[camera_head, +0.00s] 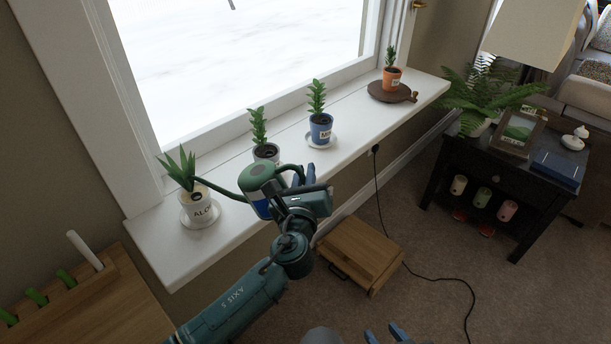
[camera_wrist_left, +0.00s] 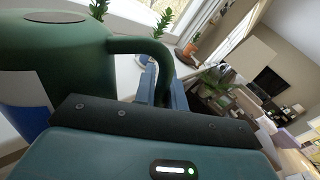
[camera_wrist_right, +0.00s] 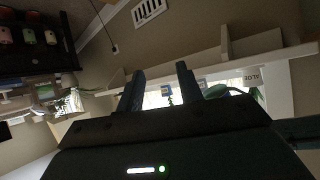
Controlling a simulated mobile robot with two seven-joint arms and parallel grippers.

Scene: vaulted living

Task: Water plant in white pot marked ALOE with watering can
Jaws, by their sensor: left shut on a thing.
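The white pot marked ALOE (camera_head: 201,213) stands on a white saucer at the near left end of the windowsill, its spiky leaves upright. My left gripper (camera_head: 304,177) is shut on the handle of the green watering can (camera_head: 262,176); the handle (camera_wrist_left: 148,46) shows between the fingers in the left wrist view. The can is held over the sill's front edge, with its spout reaching left to the aloe leaves. No water is visible. My right gripper (camera_head: 386,333) is low at the bottom of the head view; its fingers are apart and empty in the right wrist view (camera_wrist_right: 161,82).
Potted plants stand further along the sill: one in a dark-topped pot (camera_head: 266,151) partly behind the can, a blue pot (camera_head: 321,130) and an orange pot (camera_head: 392,78). A wooden stool (camera_head: 360,251) and black side table (camera_head: 468,165) stand right; a wooden surface (camera_head: 120,310) is at lower left.

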